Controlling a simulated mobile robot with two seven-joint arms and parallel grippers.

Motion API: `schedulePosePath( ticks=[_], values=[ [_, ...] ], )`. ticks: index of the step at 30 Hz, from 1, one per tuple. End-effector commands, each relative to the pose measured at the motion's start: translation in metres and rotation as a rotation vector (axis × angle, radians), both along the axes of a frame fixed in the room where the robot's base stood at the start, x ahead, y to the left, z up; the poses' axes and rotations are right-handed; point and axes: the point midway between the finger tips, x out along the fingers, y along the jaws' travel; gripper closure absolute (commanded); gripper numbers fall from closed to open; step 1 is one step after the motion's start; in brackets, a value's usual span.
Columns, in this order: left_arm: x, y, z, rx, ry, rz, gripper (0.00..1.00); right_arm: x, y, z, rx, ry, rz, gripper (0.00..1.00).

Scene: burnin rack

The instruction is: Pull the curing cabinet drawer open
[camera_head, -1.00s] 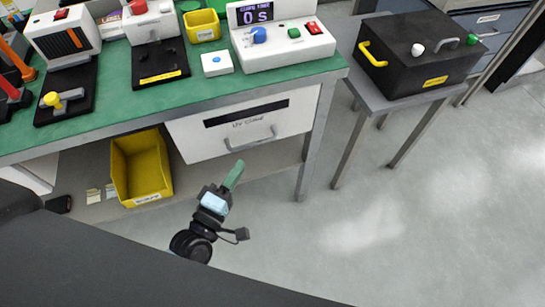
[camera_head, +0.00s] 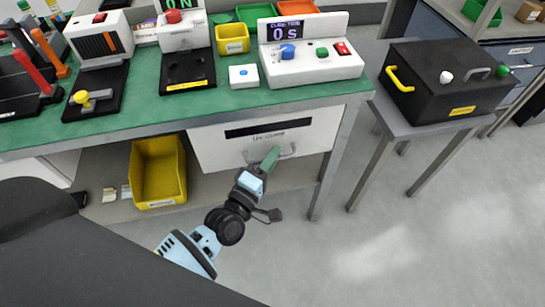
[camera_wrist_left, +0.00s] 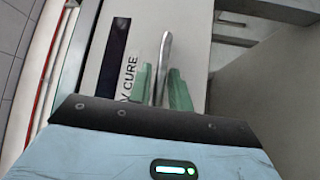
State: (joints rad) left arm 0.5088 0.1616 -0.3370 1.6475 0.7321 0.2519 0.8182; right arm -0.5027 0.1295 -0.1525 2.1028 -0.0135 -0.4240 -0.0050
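The curing cabinet drawer (camera_head: 210,150) is a white front under the green bench, with a dark strip, a "UV CURE" label and a silver bar handle (camera_head: 289,152). It looks shut. My left gripper (camera_head: 270,159) has its green fingers at the left part of the handle and partly hides it. In the left wrist view, the handle (camera_wrist_left: 164,55) stands edge-on between the two spread fingers (camera_wrist_left: 162,88). I cannot tell whether either finger touches it. The drawer front (camera_wrist_left: 188,40) also shows there behind the fingers. My right gripper is not in view.
A yellow bin (camera_head: 158,172) stands on the lower shelf left of the drawer. A control box with a timer display (camera_head: 310,62) sits on the bench above. A black box (camera_head: 450,78) is on a side table at right. The floor in front is clear.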

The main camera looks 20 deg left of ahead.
Motion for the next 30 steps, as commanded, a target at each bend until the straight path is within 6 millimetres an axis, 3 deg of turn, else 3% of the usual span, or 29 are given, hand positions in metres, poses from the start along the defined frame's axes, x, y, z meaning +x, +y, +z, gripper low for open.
schedulePosePath(
  ticks=[8, 13, 24, 30],
  values=[
    [0.002, 0.000, 0.000, 0.000, 0.000, 0.000, 0.80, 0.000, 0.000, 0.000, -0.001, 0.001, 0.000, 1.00],
    [0.002, 0.000, 0.000, 0.000, 0.000, 0.000, 1.00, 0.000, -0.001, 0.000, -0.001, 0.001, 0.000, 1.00],
    [-0.001, -0.002, 0.000, -0.001, 0.001, 0.000, 1.00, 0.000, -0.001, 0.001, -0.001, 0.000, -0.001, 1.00],
    [-0.023, -0.017, 0.001, -0.004, 0.004, 0.000, 1.00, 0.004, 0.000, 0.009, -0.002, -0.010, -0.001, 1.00]
  ],
)
